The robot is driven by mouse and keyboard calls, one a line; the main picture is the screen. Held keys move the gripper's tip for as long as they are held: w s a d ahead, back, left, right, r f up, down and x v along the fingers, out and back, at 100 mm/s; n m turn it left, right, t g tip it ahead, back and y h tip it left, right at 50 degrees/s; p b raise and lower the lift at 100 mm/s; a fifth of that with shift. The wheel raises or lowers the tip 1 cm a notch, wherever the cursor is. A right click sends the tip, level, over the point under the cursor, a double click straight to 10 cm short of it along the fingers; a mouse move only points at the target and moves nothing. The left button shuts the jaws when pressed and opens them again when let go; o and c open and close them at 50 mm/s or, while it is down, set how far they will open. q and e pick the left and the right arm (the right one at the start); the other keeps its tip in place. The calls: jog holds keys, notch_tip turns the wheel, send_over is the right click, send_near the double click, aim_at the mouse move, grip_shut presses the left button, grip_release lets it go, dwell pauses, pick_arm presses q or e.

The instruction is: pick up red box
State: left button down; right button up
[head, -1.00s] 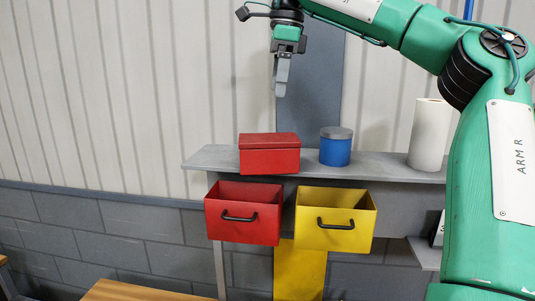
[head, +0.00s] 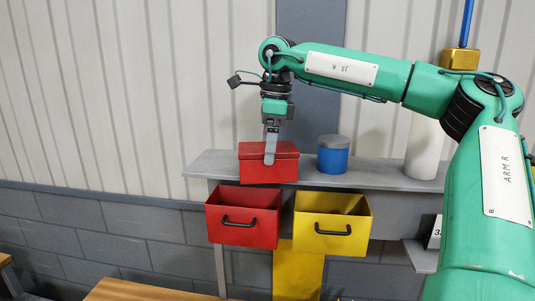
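The red box (head: 255,173) has a lid and sits on the grey shelf (head: 215,168), towards its left end. My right gripper (head: 270,158) points straight down, and its grey fingers overlap the lid and upper front of the box in the head view. The fingers are seen edge-on, so I cannot tell whether they are open or shut, or whether they touch the box. My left gripper is not in view.
A blue can (head: 333,158) with a grey lid stands right of the box, and a white roll (head: 423,150) farther right. An open red bin (head: 232,238) and yellow bin (head: 320,242) hang below the shelf. A wooden surface (head: 135,290) is at lower left.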

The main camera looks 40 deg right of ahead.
jog(key=shift+w+f, duration=0.1)
jog(key=shift+f, duration=0.95)
jog(key=shift+r, duration=0.1)
jog(key=c, duration=1.2)
jog(key=shift+o, duration=0.2)
